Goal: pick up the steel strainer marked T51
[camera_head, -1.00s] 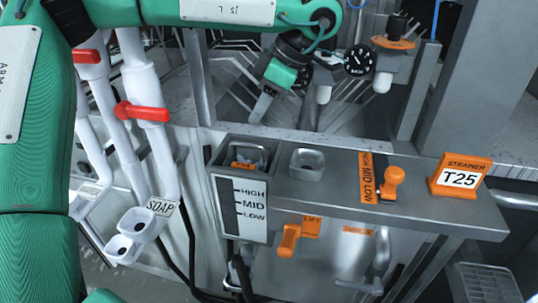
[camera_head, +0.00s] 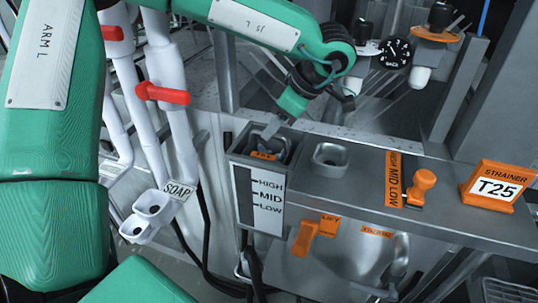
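My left gripper (camera_head: 271,130) points down from the green arm, with its grey finger tips over the back of an open grey container (camera_head: 240,143). The fingers show as one narrow shape, so I cannot tell open from shut. Inside the container sits a metal piece with a small orange tag (camera_head: 264,155), just below and in front of the tips; its marking is too small to read. Whether the tips touch it is unclear. No T51 marking is legible. My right gripper is out of view.
The container's front has a HIGH, MID, LOW scale (camera_head: 265,197). To its right are a small empty-looking metal cup (camera_head: 331,158) and an orange knob (camera_head: 423,184) beside a MID LOW label. White pipes with a red handle (camera_head: 163,94) and SOAP spouts stand left.

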